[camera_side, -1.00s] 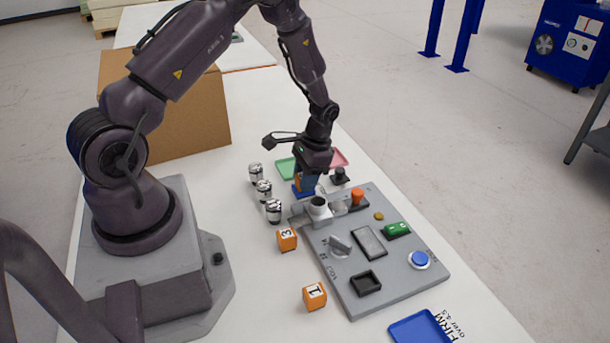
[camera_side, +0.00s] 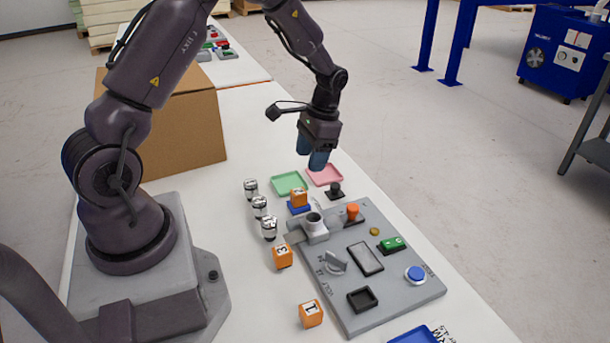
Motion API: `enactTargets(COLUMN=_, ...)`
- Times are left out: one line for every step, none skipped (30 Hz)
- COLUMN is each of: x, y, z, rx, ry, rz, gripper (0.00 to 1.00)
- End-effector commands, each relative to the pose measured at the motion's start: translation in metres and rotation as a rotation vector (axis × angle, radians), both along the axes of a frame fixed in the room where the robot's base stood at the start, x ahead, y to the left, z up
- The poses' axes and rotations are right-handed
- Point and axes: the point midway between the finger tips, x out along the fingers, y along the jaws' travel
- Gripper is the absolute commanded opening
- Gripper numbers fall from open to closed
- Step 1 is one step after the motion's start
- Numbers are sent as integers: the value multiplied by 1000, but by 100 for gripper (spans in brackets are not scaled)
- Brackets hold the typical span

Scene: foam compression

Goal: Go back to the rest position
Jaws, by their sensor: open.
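My gripper (camera_side: 313,154) is open and empty, with its blue fingers pointing down. It hangs in the air above the area of the green and pink trays, clear of everything on the table. An orange cube (camera_side: 299,197) rests on a small blue base (camera_side: 299,208) below and a little left of the gripper. Two more orange cubes, one marked 3 (camera_side: 282,256) and one marked 1 (camera_side: 311,313), sit on the white table left of the grey panel.
A grey panel (camera_side: 405,296) with knobs and buttons lies on the table. Several silver cylinders (camera_side: 260,207) stand left of it. A green tray (camera_side: 289,183), a pink tray (camera_side: 325,175) and a blue tray (camera_side: 415,335) lie around. A cardboard box (camera_side: 185,125) stands behind.

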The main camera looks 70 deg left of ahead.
Motion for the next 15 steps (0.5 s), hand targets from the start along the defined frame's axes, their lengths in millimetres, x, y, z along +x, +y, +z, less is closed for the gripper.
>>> enactTargets(x=3, y=0, z=8, rx=1, ry=-4, rz=-1, gripper=59)
enactTargets(x=4, y=0, z=11, rx=1, ry=-3, rz=-1, gripper=59)
enactTargets(x=5, y=0, z=15, rx=1, ry=-3, rz=0, gripper=59)
enactTargets(x=5, y=0, z=18, rx=1, ry=-3, rz=0, gripper=59)
enactTargets(x=6, y=0, z=20, rx=1, ry=-2, rz=0, gripper=59)
enactTargets(x=6, y=0, z=22, rx=1, ry=-1, rz=5, gripper=59)
enactTargets(x=6, y=0, z=23, rx=4, ry=-2, rz=12, gripper=59)
enactTargets(x=6, y=-1, z=23, rx=6, ry=-3, rz=28, gripper=59)
enactTargets(x=-1, y=-4, z=19, rx=0, ry=14, rz=50, gripper=59)
enactTargets(x=-7, y=-7, z=18, rx=-2, ry=23, rz=68, gripper=59)
enactTargets(x=-11, y=-10, z=21, rx=-2, ry=21, rz=83, gripper=59)
enactTargets(x=-16, y=-15, z=30, rx=4, ry=10, rz=99, gripper=59)
enactTargets(x=-19, y=-18, z=37, rx=8, ry=-2, rz=107, gripper=59)
enactTargets(x=-22, y=-23, z=45, rx=12, ry=-15, rz=116, gripper=59)
enactTargets(x=-27, y=-29, z=56, rx=18, ry=-35, rz=122, gripper=59)
